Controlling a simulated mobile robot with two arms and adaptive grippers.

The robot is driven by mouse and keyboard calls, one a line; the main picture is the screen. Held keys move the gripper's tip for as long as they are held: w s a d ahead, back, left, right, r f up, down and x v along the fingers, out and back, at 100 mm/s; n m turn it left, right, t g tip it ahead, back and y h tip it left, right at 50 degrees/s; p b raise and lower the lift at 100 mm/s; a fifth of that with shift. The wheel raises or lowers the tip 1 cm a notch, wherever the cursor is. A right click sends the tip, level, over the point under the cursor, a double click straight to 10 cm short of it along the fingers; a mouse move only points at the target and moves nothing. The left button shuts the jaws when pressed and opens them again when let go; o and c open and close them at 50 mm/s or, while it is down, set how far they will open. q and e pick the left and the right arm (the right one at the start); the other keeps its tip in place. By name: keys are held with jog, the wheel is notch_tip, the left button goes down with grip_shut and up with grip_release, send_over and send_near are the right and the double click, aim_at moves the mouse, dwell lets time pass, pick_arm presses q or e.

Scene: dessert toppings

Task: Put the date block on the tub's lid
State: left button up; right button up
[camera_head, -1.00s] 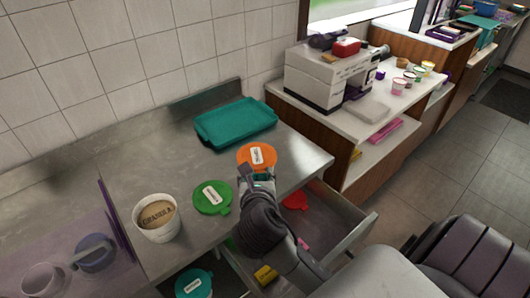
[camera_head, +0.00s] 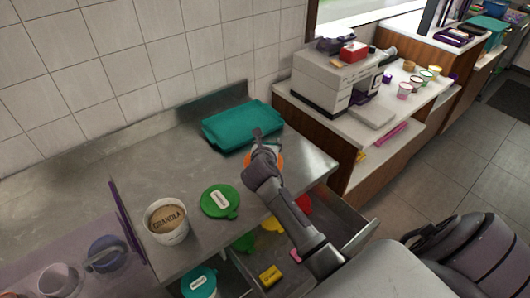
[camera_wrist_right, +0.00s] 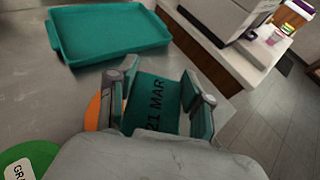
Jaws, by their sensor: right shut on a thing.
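The date block (camera_wrist_right: 153,102) is dark teal and reads "21 MAR" in the right wrist view. My right gripper (camera_head: 260,143) is shut on it, with a finger at each side, above the counter. In the head view the block cannot be made out. The white granola tub (camera_head: 167,222) stands open-topped at the counter's front left. A green lid (camera_head: 220,202) lies flat beside it; its label shows "GRA" in the right wrist view (camera_wrist_right: 22,160). An orange lid (camera_head: 277,159) lies under my gripper, mostly hidden. My left gripper is out of view.
A teal tray (camera_head: 240,125) lies at the back of the counter. Below the front edge, an open drawer (camera_head: 345,235) holds lids and a yellow block (camera_head: 270,275). Mugs (camera_head: 103,254) stand at far left. The counter's left rear is clear.

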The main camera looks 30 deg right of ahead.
jog(key=shift+w+a+f, duration=0.15)
jog(key=shift+w+f, duration=0.25)
jog(key=shift+w, duration=0.05)
notch_tip(320, 180, down, 4)
jog(key=shift+r, duration=0.1)
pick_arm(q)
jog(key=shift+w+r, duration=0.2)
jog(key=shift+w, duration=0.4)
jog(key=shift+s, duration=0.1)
pick_arm(e)
jog(key=o, duration=1.1)
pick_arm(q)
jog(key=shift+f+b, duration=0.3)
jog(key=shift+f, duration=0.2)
pick_arm(e)
jog(key=v, duration=1.2)
